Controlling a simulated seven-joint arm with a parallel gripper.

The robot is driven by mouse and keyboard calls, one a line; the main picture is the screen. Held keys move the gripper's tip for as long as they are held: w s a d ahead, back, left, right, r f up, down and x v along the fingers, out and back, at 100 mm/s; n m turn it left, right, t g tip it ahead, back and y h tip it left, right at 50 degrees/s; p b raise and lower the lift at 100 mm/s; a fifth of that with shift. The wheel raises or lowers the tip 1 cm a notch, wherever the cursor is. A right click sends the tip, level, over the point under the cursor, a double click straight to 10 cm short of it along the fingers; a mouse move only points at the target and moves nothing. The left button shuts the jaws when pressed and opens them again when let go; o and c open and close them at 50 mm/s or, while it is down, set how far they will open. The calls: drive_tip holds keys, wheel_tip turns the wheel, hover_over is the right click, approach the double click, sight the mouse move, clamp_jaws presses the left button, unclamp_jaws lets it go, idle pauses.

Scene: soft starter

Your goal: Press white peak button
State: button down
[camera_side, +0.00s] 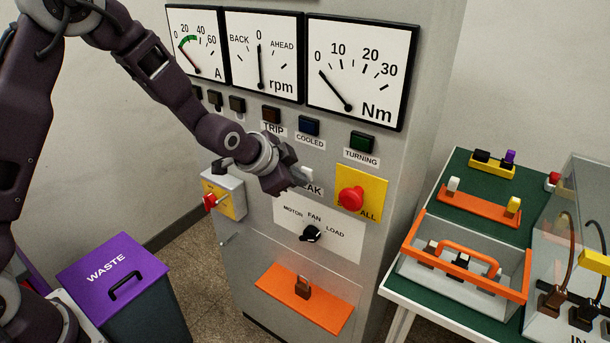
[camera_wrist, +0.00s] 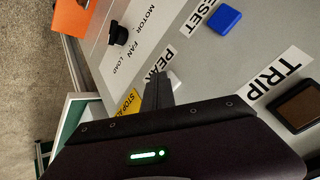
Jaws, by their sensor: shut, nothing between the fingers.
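The white peak button (camera_side: 307,173) shows just above the partly covered PEAK label (camera_side: 314,189) on the grey cabinet front. In the wrist view the white button (camera_wrist: 175,79) shows beside my fingers, partly hidden behind them. My gripper (camera_side: 301,183) is shut and empty, its fingertips at the panel close to the button. In the wrist view the shut fingers (camera_wrist: 158,84) overlap the end of the PEAK label (camera_wrist: 161,60). I cannot tell whether the fingertips touch the button.
A red stop-all button (camera_side: 351,198) on a yellow plate sits right of my gripper. A black MOTOR/FAN/LOAD selector (camera_side: 311,233) is below. A blue reset button (camera_wrist: 224,18) and TRIP lamp (camera_wrist: 299,106) are nearby.

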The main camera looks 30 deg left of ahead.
drive_tip(key=shift+s, duration=0.8)
drive_tip(key=s, duration=0.5)
idle(0.5)
